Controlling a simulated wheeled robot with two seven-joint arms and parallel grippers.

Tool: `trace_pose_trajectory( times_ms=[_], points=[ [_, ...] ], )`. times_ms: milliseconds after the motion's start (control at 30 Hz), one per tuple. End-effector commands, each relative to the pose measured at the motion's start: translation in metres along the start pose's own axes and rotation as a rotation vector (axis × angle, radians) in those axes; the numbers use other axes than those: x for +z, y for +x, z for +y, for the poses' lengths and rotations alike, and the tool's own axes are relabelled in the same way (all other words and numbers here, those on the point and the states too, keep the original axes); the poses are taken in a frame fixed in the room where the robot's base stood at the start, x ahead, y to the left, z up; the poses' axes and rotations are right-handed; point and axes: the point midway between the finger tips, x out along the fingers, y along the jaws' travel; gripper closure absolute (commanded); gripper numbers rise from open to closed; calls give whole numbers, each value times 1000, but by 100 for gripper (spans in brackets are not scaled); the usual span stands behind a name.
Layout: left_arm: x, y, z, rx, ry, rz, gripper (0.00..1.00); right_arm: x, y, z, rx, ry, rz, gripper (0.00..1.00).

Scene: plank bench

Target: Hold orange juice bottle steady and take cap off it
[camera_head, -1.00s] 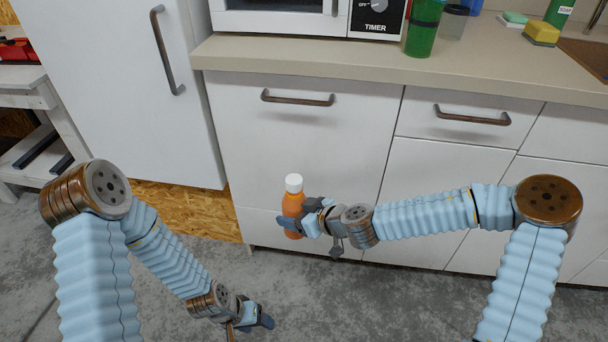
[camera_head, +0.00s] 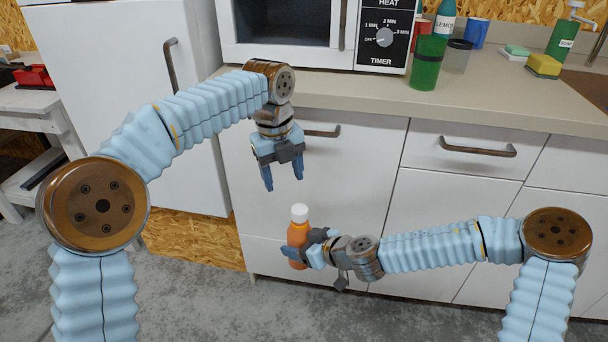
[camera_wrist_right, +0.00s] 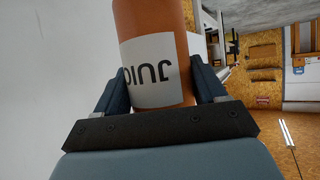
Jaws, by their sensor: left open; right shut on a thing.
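The orange juice bottle (camera_head: 298,237) is upright with its white cap (camera_head: 299,213) on, in front of the white cabinet in the head view. My right gripper (camera_head: 304,252) is shut around the bottle's body from the right. The right wrist view shows the bottle (camera_wrist_right: 152,22) and its white label (camera_wrist_right: 148,72) between the two fingers; the cap is out of that view. My left gripper (camera_head: 283,186) is open and empty, fingers pointing down, above and slightly left of the cap and apart from it.
The counter (camera_head: 330,95) is behind and above, with a microwave (camera_head: 285,32), a green cup (camera_head: 427,62) and a yellow sponge (camera_head: 544,66) on it. A drawer handle (camera_head: 322,132) is close to my left gripper. The floor below is clear.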

Motion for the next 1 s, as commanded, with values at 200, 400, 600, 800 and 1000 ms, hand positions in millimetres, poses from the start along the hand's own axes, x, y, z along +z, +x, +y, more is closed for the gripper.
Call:
trace_pose_trajectory(
  times_ms=[200,400,600,800,1000],
  points=[
    [-30,-3,-32,83,239,5,38,-1,0,0,0,-1,1,100],
    [-32,19,-32,93,258,7,38,-1,0,0,0,-1,2,100],
    [-32,53,-28,93,255,7,38,-1,0,0,0,-1,2,100],
    [-32,74,-27,92,255,6,38,-1,0,0,0,-2,2,100],
    [-32,77,-27,90,254,6,38,-1,0,0,0,-2,2,100]
  ],
)
